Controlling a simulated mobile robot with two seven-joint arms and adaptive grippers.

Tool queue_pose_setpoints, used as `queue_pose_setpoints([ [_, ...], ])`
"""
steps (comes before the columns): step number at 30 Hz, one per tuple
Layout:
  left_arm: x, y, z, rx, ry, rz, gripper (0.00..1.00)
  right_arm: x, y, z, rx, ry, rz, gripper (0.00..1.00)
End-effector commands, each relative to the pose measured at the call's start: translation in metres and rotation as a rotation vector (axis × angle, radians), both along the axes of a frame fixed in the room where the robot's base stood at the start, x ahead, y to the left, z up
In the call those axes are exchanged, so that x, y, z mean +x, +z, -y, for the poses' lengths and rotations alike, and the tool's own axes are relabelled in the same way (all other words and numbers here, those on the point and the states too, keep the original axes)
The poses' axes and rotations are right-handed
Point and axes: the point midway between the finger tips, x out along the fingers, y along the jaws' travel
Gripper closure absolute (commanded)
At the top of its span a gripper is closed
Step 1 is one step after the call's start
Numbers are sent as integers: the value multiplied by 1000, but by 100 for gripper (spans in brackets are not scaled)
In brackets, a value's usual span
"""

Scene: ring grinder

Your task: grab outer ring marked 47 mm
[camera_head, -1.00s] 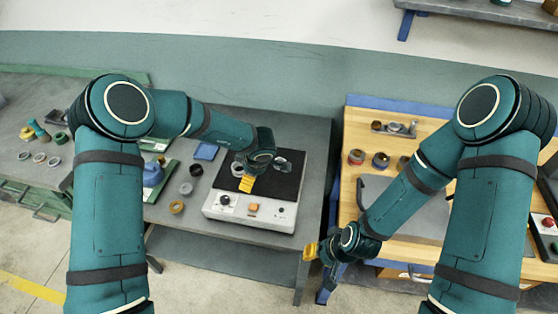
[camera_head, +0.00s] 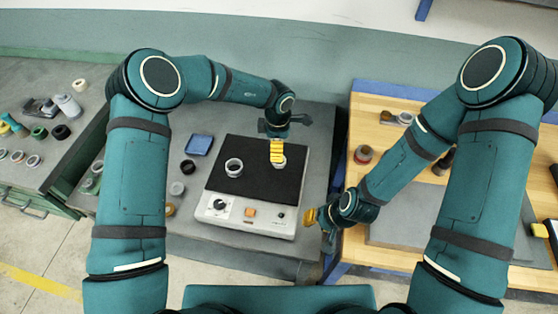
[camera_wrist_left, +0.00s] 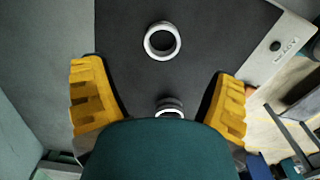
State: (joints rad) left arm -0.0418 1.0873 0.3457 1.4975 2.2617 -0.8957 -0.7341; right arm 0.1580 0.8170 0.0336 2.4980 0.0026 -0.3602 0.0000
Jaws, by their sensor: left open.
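Two silvery-grey rings lie on the black pad of a white machine (camera_head: 246,222) in the head view. One ring (camera_head: 234,167) is left of centre. The other ring (camera_head: 281,162) is partly hidden behind my left gripper (camera_head: 277,150). In the left wrist view, my left gripper (camera_wrist_left: 158,98) is open, its yellow fingers wide apart and empty. One whole ring (camera_wrist_left: 162,41) lies beyond the fingertips, and another (camera_wrist_left: 170,107) is partly covered by the gripper body. No 47 mm marking is legible. My right gripper (camera_head: 316,216) hangs near the right bench's front-left corner; its opening is unclear.
A blue tray (camera_head: 199,145) and several small rings lie left of the machine. A left bench (camera_head: 20,110) holds more rings and parts. A gap separates the machine's table and right bench.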

Motion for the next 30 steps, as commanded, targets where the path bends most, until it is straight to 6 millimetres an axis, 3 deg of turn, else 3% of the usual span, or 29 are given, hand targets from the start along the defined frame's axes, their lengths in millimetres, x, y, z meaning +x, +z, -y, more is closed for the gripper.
queue_pose_setpoints([
  [10, -1, -30, 1, 2, 0, 0, 14, 0, -1, 0, 0, 0, 0, 66],
  [18, -4, -66, 4, 1, 1, 0, 14, 0, 0, 0, 0, 0, 0, 66],
  [28, -3, -72, 3, 0, 1, 2, 14, 0, 0, 0, 0, 0, 0, 66],
  [29, -3, -72, 3, 0, 1, 2, 22, 0, 0, 0, 0, 0, 0, 66],
  [30, -3, -72, 3, 0, 1, 2, 36, 0, 0, 0, 0, 0, 0, 66],
])
